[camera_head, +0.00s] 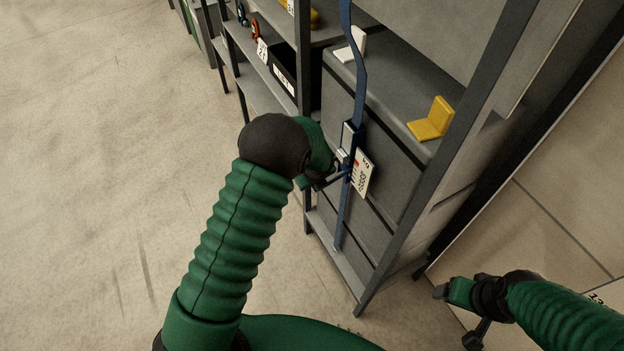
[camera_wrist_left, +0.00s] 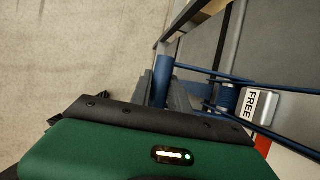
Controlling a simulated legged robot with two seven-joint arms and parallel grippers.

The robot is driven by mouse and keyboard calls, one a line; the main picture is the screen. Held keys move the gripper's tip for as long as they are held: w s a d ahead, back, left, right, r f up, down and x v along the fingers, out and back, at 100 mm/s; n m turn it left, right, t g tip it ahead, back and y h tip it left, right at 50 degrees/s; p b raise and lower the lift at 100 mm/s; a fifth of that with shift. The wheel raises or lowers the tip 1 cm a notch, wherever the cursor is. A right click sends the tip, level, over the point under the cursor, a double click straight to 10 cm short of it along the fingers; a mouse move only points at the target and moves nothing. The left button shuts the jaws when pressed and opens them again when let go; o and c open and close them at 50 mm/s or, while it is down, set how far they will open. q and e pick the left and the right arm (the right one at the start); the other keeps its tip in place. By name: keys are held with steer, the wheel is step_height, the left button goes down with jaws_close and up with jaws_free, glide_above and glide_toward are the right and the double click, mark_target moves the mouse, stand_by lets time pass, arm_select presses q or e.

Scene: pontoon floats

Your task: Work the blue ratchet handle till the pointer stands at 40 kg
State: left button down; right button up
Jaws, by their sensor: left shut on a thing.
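The blue strap (camera_head: 358,90) runs down the front of a grey box on the rack, with a metal ratchet (camera_head: 350,140) on it. A white scale plate (camera_head: 363,175) sits beside the ratchet; its pointer is too small to read. In the left wrist view the blue ratchet handle (camera_wrist_left: 163,82) shows beyond the green gripper body, with a metal tab marked FREE (camera_wrist_left: 262,105) to its right. My left gripper (camera_head: 338,178) is at the handle and shut on it; its fingers are mostly hidden. My right gripper (camera_head: 450,308) is at lower right, away from the strap; its jaw opening is unclear.
The grey rack's upright (camera_head: 445,150) stands right of the strap. A yellow bracket (camera_head: 432,120) and a white bracket (camera_head: 352,45) sit on the box's top edges. A black bin (camera_head: 282,75) is on the shelf to the left. The floor at left is clear.

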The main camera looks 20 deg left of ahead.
arm_select(q)
steer(key=shift+w, duration=0.1)
steer(key=c, duration=1.3)
jaws_free()
steer(key=shift+d, duration=0.1)
steer(key=shift+o, duration=0.2)
steer(key=b+v, duration=0.1)
steer(key=v, duration=1.5)
steer(key=shift+r+b, duration=0.35)
steer(key=shift+b, duration=0.05)
